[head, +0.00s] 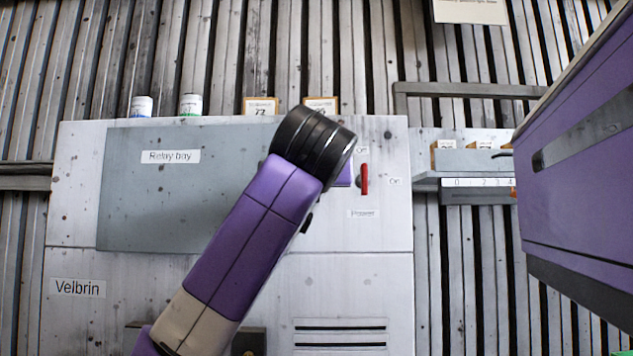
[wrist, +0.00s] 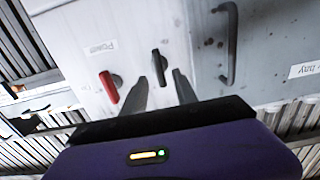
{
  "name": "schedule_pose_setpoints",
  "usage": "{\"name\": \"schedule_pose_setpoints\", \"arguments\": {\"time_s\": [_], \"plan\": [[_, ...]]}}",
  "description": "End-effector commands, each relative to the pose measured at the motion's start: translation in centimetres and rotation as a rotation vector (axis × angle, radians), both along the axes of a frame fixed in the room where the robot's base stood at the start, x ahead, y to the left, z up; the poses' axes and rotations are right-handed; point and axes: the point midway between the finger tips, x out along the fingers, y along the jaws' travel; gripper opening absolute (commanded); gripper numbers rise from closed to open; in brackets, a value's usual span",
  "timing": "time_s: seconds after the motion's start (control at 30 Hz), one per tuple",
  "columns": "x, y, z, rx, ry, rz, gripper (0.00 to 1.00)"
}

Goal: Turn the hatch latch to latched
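The dark hatch latch (wrist: 159,67) is a small upright knob on the pale cabinet face, between the red switch and the hatch edge in the wrist view. My gripper (wrist: 160,77) has its two dark fingers apart, with the latch showing in the gap near the tips. Whether they touch it I cannot tell. The grey hatch (head: 170,210), labelled "Relay bay", looks closed in the head view. Its dark bar handle (wrist: 230,42) shows in the wrist view. In the head view my wrist hides the latch and fingertips.
A red power switch (head: 364,179) sits close to the latch; it also shows in the wrist view (wrist: 110,87). Jars (head: 190,104) and numbered boxes (head: 260,106) stand on the cabinet top. A small shelf (head: 470,183) is to the right.

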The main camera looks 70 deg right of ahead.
Motion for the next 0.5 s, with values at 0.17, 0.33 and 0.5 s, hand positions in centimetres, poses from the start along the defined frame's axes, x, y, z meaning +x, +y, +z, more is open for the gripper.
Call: {"name": "schedule_pose_setpoints", "arguments": {"time_s": [0.17,0.33,0.5], "plan": [[1.0,-2.3,0.1,-0.001,0.000,0.000,0.35],[1.4,-3.5,0.0,-0.001,-0.001,-0.001,0.35],[1.5,-3.6,0.0,-0.002,-0.002,0.000,0.35]]}}
